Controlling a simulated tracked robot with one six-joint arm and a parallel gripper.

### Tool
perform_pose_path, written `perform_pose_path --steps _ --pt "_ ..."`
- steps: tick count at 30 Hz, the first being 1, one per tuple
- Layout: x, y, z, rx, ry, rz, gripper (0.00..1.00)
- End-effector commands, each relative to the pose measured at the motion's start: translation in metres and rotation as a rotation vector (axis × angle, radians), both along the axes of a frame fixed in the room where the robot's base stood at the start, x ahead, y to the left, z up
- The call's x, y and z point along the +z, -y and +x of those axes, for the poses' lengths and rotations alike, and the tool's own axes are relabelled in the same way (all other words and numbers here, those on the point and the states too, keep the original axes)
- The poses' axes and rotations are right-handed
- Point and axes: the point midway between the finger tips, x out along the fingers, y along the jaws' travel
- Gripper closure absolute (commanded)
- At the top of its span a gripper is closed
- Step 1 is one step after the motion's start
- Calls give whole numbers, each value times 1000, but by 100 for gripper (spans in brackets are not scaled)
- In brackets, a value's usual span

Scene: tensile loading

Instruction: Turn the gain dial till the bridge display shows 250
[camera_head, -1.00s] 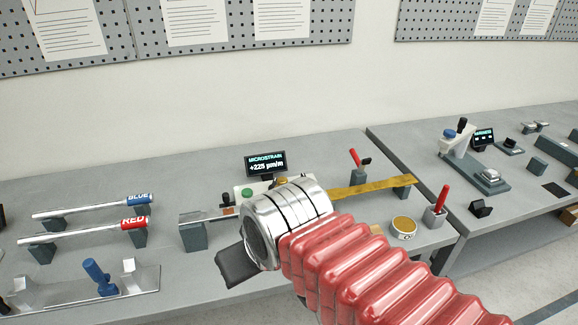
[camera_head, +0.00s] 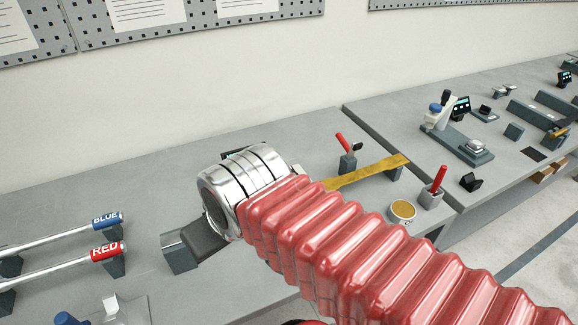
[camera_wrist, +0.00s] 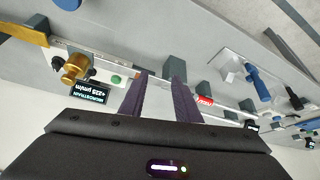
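The bridge display (camera_wrist: 92,92) shows upside down in the wrist view and reads +225 µm/m. A brass knob (camera_wrist: 75,68), which looks like the gain dial, is beside it on a pale box with a green button (camera_wrist: 116,79). My gripper (camera_wrist: 159,77) is open, its two dark purple fingers apart with nothing held between them. The knob is left of the fingers in that view, clear of them. In the head view my arm hides the knob and nearly all of the display; only a dark edge (camera_head: 238,153) shows.
Red (camera_head: 107,252) and blue (camera_head: 107,220) labelled rods lie on supports at the left. A brass strip (camera_head: 368,172), a red-handled lever (camera_head: 344,143), a round tin (camera_head: 402,210) and a red-handled tool in a holder (camera_head: 438,180) are right of my arm.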

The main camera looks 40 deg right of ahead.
Motion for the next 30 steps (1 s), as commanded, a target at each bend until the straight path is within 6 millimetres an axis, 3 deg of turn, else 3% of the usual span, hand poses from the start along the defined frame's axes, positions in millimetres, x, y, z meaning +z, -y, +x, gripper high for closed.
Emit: perform_pose_path --steps 8,13,20,30 --pt "1 1 2 -3 -1 -1 70" --pt "6 14 14 -25 -13 -2 70" --pt "16 64 49 -90 -43 -6 70" --pt "19 170 96 -190 -81 1 70"
